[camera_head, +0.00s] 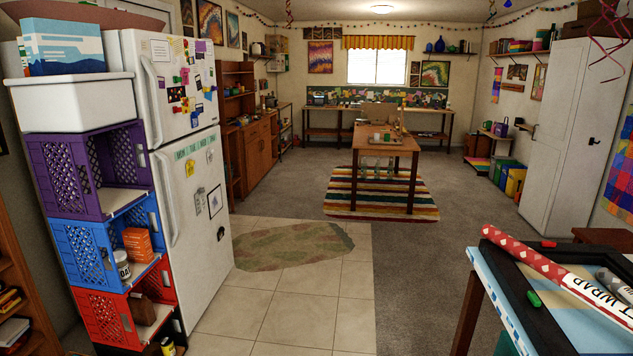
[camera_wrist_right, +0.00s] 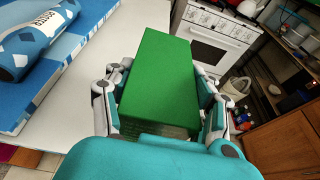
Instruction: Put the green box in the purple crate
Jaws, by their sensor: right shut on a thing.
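The purple crate (camera_head: 62,158) is in the head view at the left, in a stack beside the fridge. It lies with its opening facing sideways, and its visible inside looks empty. The green box (camera_wrist_right: 155,70) is in the right wrist view. My right gripper (camera_wrist_right: 160,90) is shut on it, with a finger on each side. The box is held over or near a white table edge; I cannot tell its exact height. Neither the green box nor either gripper shows in the head view. My left gripper is out of view.
A blue crate (camera_head: 85,250) and a red crate (camera_head: 102,318) are under the purple one; a white bin (camera_head: 70,103) is on top. The fridge (camera_head: 190,190) stands right beside them. A table (camera_head: 490,270) with a wrapping roll (camera_head: 545,265) is at the right. Floor between is clear.

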